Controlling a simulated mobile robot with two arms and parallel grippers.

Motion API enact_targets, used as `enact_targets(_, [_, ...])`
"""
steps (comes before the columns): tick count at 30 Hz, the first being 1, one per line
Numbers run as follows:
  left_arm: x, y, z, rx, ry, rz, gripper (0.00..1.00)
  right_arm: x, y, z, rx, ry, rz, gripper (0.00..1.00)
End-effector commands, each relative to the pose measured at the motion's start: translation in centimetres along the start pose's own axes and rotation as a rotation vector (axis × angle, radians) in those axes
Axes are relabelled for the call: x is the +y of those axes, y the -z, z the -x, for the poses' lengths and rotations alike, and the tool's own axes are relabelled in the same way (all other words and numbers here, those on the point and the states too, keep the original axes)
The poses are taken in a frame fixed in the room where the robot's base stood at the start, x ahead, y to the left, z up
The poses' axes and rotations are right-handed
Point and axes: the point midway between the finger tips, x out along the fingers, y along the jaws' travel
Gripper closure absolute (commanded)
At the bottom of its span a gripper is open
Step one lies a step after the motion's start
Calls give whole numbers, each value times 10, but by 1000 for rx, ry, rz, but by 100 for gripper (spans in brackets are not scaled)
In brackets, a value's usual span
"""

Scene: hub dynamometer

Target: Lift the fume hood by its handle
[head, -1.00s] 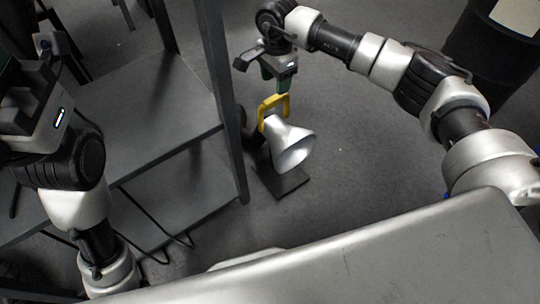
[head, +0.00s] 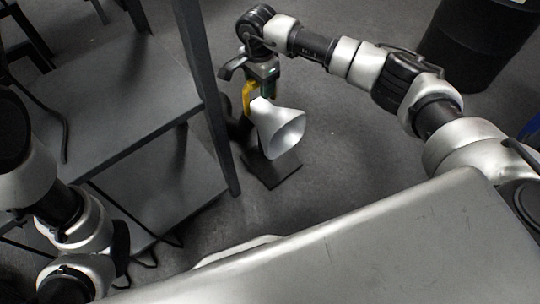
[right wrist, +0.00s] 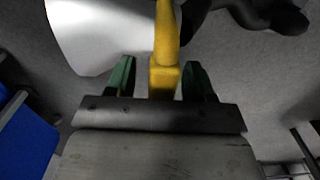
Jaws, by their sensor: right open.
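The fume hood (head: 280,130) is a pale grey cone on a dark stand, its wide mouth facing right and toward me in the head view. Its yellow handle (head: 248,97) rises at the hood's narrow end. My right gripper (head: 262,88) is at the handle. In the right wrist view the yellow handle (right wrist: 164,80) stands between the two green fingers of my right gripper (right wrist: 160,80), with a gap on each side. The hood (right wrist: 100,35) shows at upper left there. My left arm is at the left of the head view; its gripper is out of view.
A grey shelf table (head: 120,100) with dark legs stands left of the hood, one leg close to it. The hood's dark base plate (head: 272,168) rests on the floor. A black barrel (head: 470,45) stands at upper right. Floor right of the hood is clear.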

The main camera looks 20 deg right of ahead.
Motion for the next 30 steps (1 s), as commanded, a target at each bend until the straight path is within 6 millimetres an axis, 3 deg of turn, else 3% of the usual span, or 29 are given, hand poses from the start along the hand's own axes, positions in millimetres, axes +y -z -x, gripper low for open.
enact_targets(2, [1, 4, 3, 8, -2, -1, 61, 0, 0, -8, -1, 1, 0, 47])
enact_targets(10, [1, 4, 1, 10, -3, -1, 61, 0, 0, -8, -1, 1, 0, 47])
enact_targets(21, [2, 4, 1, 11, -4, -1, 61, 0, 0, -8, -1, 1, 0, 100])
enact_targets(30, [2, 4, 1, 10, -4, -1, 61, 0, 0, -8, -1, 1, 0, 100])
